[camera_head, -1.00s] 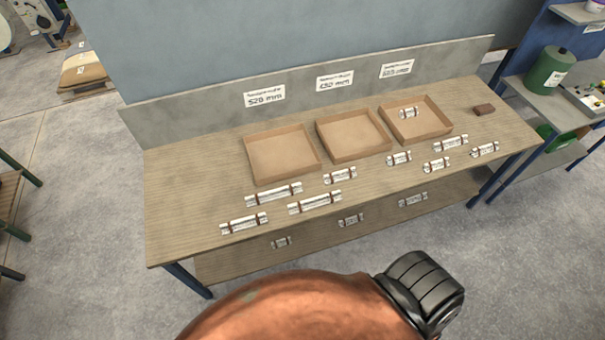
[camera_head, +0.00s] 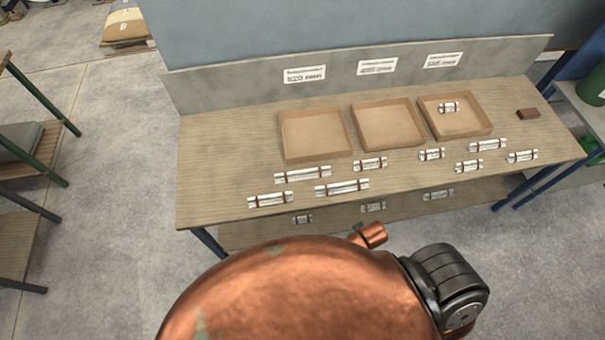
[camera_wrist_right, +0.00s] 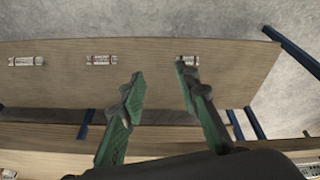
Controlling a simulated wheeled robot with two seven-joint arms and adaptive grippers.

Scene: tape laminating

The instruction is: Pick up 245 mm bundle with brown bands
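Several white bundles with brown or reddish bands lie on the workbench (camera_head: 215,180), in longer and shorter lengths. Short ones include a bundle (camera_head: 432,154) and another (camera_head: 468,165) at the front, and one (camera_head: 449,107) inside the right tray. The lower shelf (camera_head: 340,226) holds three more: left (camera_head: 302,219), middle (camera_head: 373,207) and right (camera_head: 438,194). I cannot read which is 245 mm. My right gripper (camera_wrist_right: 160,84) is open and empty in the wrist view; a banded bundle (camera_wrist_right: 187,60) appears beyond its right finger. My left gripper is not in view.
Three shallow cardboard trays, left (camera_head: 315,135), middle (camera_head: 388,125) and right (camera_head: 478,122), stand before a backboard with labels. Grey floor (camera_head: 110,250) is open at left.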

